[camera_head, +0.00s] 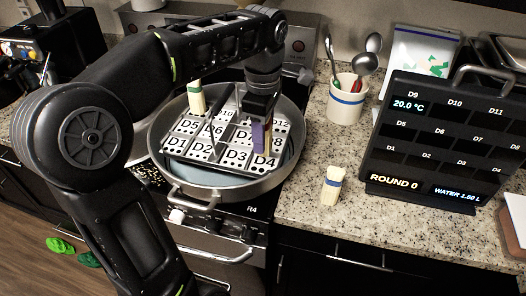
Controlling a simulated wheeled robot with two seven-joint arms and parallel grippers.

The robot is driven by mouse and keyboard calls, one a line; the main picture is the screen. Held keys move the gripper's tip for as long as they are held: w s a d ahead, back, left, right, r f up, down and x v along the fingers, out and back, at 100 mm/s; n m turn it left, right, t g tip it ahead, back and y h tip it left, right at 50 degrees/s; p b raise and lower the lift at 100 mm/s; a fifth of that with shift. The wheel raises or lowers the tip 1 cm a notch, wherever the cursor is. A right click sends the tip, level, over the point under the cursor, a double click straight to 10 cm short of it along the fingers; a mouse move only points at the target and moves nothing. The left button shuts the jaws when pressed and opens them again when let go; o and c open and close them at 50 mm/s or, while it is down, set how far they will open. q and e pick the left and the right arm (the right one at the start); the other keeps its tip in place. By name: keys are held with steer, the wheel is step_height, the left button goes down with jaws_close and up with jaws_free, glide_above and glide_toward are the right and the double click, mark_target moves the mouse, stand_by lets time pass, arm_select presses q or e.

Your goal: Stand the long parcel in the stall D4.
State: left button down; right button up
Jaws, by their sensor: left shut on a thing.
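My left gripper (261,112) reaches down over the pan and is shut on a narrow upright parcel (258,138), purple with a tan side. The parcel is over the right part of the rack of labelled stalls (205,150), just above the D4 label (264,162). I cannot tell whether its lower end is inside a stall or still above it. The fingers hide its top. The rack sits in a wide metal pan (292,158). My right gripper is not in view.
A cream parcel with a green top (196,98) stands at the rack's back left. A cream parcel with a blue band (332,185) stands on the counter (310,222). A utensil crock (346,104) and a dark display board (440,140) stand to the right.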

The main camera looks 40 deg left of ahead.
arm_select(q)
steer(key=shift+f, duration=0.4)
step_height(320, 180, down, 4)
steer(key=shift+f+b, duration=0.1)
steer(key=shift+b, duration=0.35)
steer(key=shift+f, duration=0.15)
steer(key=c, duration=0.9)
jaws_free()
steer(key=shift+o, duration=0.2)
